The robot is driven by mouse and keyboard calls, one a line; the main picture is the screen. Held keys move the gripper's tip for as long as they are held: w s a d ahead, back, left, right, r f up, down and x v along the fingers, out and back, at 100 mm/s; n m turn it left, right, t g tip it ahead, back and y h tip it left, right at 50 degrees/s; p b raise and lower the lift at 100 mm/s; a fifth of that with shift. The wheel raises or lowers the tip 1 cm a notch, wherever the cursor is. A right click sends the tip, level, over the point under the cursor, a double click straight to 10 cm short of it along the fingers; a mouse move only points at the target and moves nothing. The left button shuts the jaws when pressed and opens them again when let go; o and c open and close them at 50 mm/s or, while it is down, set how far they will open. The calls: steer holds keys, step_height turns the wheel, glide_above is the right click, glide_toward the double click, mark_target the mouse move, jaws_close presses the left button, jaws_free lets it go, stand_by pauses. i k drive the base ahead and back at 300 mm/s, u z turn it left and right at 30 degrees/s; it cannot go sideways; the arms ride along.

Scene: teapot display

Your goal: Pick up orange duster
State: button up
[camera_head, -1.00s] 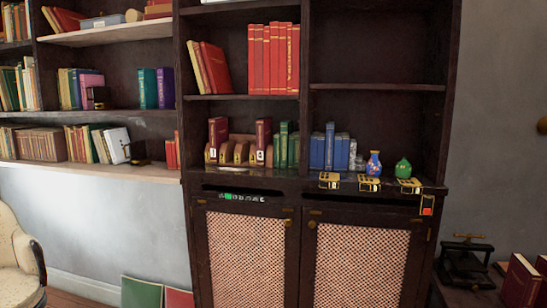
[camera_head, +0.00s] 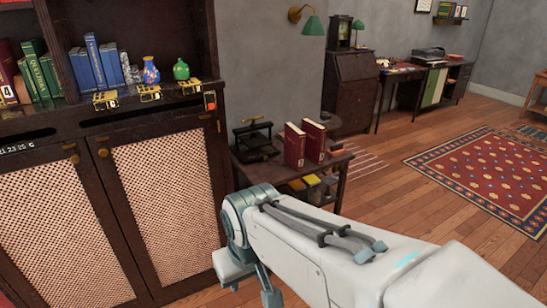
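Several small folded cloth-like things lie on the lower shelf of the small dark side table (camera_head: 341,158), right of the cabinet. One looks orange (camera_head: 297,184) and may be the orange duster, but it is too small to be sure. A yellow one (camera_head: 312,180) lies just right of it. My white arm crosses the lower right of the picture, in front of the table's lower part. I cannot make out my gripper's fingers; the arm's far end bends down out of clear sight.
Two red books (camera_head: 305,144) and a black press (camera_head: 255,142) stand on the side table. The dark cabinet (camera_head: 75,122) holds books and two small vases on the left. A patterned rug (camera_head: 480,170) and open wooden floor lie to the right.

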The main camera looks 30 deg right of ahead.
mark_target(336, 149)
steer(key=z, duration=1.35)
